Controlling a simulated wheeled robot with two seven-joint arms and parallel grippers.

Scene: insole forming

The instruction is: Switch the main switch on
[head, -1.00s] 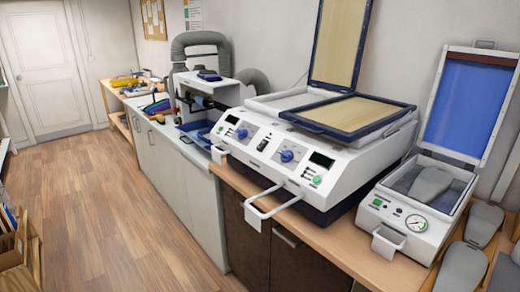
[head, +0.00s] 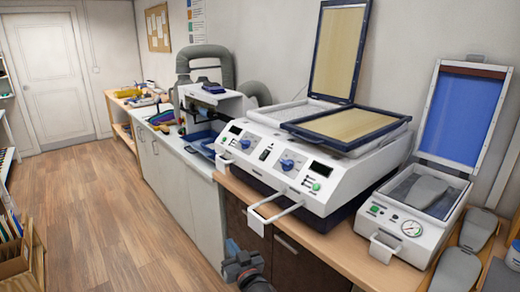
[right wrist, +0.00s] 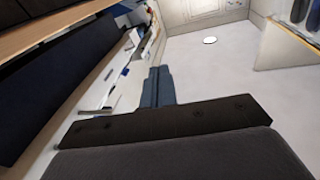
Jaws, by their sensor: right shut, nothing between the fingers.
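The white two-station heating machine (head: 228,158) stands on the wooden bench, its front panel facing me. The main switch appears to be the small black rocker (head: 265,154) in the middle of that panel, between two blue knobs; its position is too small to tell. The panel's displays (head: 319,168) look dark. My right gripper (head: 233,247) is shut and empty at the bottom of the head view, below and in front of the machine. Its closed fingers also show in the right wrist view (right wrist: 157,85). My left gripper is out of view.
A smaller press (head: 398,220) with a blue raised lid stands at the right, beside grey foot forms (head: 455,270). A grey hose (head: 205,52) rises behind. The wooden floor (head: 120,215) at left is clear.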

